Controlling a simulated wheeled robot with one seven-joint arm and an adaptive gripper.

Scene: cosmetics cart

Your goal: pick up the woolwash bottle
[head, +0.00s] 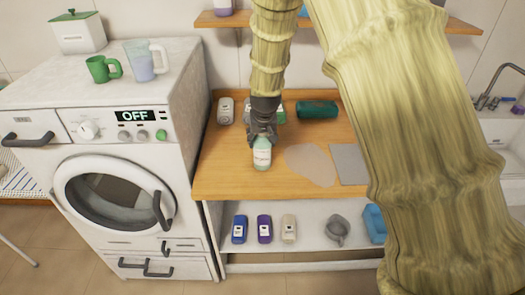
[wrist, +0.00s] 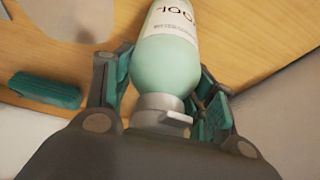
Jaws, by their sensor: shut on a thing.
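The woolwash bottle (head: 262,155) is pale mint green with a white label. In the head view it is upright at the front of the wooden top of the cart (head: 230,178). My gripper (head: 262,137) is over its upper end. In the wrist view the bottle (wrist: 168,62) lies between the two teal-padded fingers (wrist: 160,85), with its grey cap close to the palm. The label shows part of a word, "OOL". The gripper is shut on the bottle. I cannot tell whether the bottle's base touches the wood.
A white bottle (head: 225,110) and a dark green bottle (head: 318,109) are at the back of the top. A grey flat patch (head: 310,163) lies right of my gripper. Several bottles, including a blue one (head: 239,229), stand on the lower shelf. A washing machine (head: 110,150) is at left.

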